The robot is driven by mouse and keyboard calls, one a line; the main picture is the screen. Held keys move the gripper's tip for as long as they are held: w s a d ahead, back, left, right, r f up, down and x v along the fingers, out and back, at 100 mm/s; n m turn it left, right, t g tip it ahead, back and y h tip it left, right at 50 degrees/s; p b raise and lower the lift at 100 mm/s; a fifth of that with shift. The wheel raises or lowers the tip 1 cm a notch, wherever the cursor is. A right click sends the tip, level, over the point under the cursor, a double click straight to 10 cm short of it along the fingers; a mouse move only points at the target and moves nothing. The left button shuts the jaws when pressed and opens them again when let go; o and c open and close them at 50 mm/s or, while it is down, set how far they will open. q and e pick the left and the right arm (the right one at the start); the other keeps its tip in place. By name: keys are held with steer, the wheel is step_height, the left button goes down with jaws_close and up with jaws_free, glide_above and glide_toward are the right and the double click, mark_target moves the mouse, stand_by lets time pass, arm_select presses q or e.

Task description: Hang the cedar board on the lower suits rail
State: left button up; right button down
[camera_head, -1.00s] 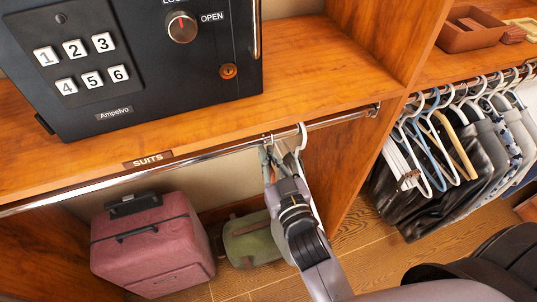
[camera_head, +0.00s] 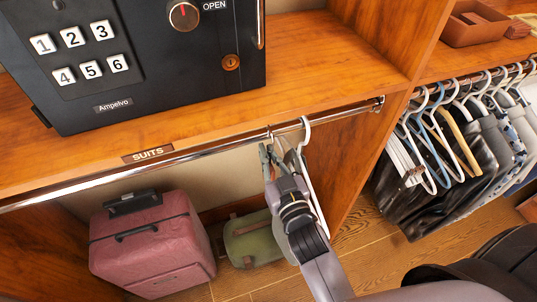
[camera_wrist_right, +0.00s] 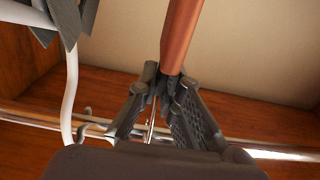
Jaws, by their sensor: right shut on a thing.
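My right gripper (camera_head: 278,158) is at the chrome suits rail (camera_head: 200,152), just below the bar and close to a white hanger (camera_head: 306,140) that hangs on it. In the right wrist view this gripper (camera_wrist_right: 165,85) is shut on the narrow reddish-brown cedar board (camera_wrist_right: 181,35). A thin metal hook stem (camera_wrist_right: 150,122) runs from the grip toward the rail (camera_wrist_right: 250,152). In the head view a small hook (camera_head: 269,132) shows at the bar above the gripper; whether it bears on the bar I cannot tell. The gripper hides most of the board there. My left gripper is not in view.
A black safe (camera_head: 140,60) stands on the shelf above the rail. A pink suitcase (camera_head: 150,245) and a green bag (camera_head: 252,240) are on the floor below. To the right, past a wooden upright (camera_head: 385,150), several garments hang closely. The rail left of my gripper is clear.

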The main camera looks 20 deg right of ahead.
steer(key=c, duration=1.7)
jaws_free()
